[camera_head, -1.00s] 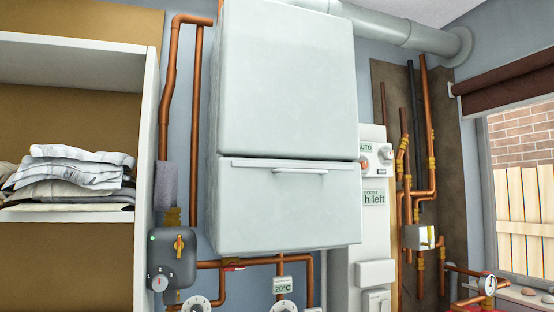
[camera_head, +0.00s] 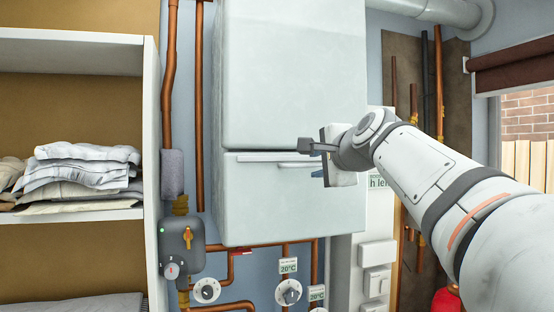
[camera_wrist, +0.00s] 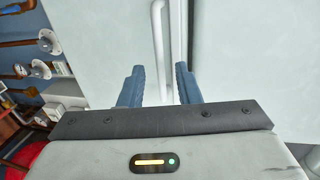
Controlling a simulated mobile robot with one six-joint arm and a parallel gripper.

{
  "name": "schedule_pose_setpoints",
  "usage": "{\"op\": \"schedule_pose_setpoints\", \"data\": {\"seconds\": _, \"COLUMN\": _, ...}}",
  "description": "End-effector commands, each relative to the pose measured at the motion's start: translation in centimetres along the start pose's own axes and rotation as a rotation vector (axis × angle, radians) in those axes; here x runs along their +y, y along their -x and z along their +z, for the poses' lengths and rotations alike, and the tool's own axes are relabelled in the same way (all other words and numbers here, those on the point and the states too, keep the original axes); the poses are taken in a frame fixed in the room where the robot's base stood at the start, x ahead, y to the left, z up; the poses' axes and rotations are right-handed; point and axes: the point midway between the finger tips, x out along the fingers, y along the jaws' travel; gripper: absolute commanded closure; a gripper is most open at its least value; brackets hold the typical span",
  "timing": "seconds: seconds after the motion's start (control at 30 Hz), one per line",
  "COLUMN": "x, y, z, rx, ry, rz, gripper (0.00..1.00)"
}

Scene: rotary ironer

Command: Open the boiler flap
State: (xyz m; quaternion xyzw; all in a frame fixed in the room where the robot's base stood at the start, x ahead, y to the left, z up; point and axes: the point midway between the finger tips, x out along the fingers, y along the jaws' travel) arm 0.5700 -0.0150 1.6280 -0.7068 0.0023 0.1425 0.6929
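The boiler flap (camera_head: 262,208) is the pale lower panel of the white boiler, below the upper panel (camera_head: 290,75). It looks shut, with a dark seam along its top. A light bar handle (camera_head: 286,164) runs across its upper part. My gripper (camera_head: 312,161) is at the right end of this handle in the head view; the arm reaches in from the right. In the wrist view, the two blue fingers of my gripper (camera_wrist: 160,84) are spread apart, with the handle (camera_wrist: 160,40) between their lines. Contact with the handle cannot be seen.
A shelf (camera_head: 151,180) with folded cloths (camera_head: 80,170) stands at the left. Copper pipes (camera_head: 198,100), a grey valve box (camera_head: 181,245) and dials (camera_head: 288,292) lie left of and below the boiler. A control panel (camera_head: 377,253) is at the right, partly behind my arm.

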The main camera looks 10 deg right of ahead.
Motion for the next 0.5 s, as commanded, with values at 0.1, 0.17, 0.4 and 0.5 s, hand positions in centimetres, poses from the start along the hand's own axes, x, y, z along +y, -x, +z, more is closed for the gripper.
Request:
{"op": "schedule_pose_setpoints", "data": {"seconds": 0.1, "x": -0.1, "y": -1.4, "z": 0.0, "rx": -0.001, "ry": 0.001, "rz": 0.002, "gripper": 0.70}}
{"op": "schedule_pose_setpoints", "data": {"seconds": 0.17, "x": -0.1, "y": -1.9, "z": 0.0, "rx": 0.000, "ry": 0.001, "rz": 0.001, "gripper": 0.70}}
{"op": "schedule_pose_setpoints", "data": {"seconds": 0.4, "x": 0.0, "y": -2.4, "z": 0.0, "rx": 0.001, "ry": 0.002, "rz": 0.000, "gripper": 0.70}}
{"op": "schedule_pose_setpoints", "data": {"seconds": 0.5, "x": 0.0, "y": -2.4, "z": -0.1, "rx": 0.002, "ry": 0.002, "rz": 0.000, "gripper": 0.70}}
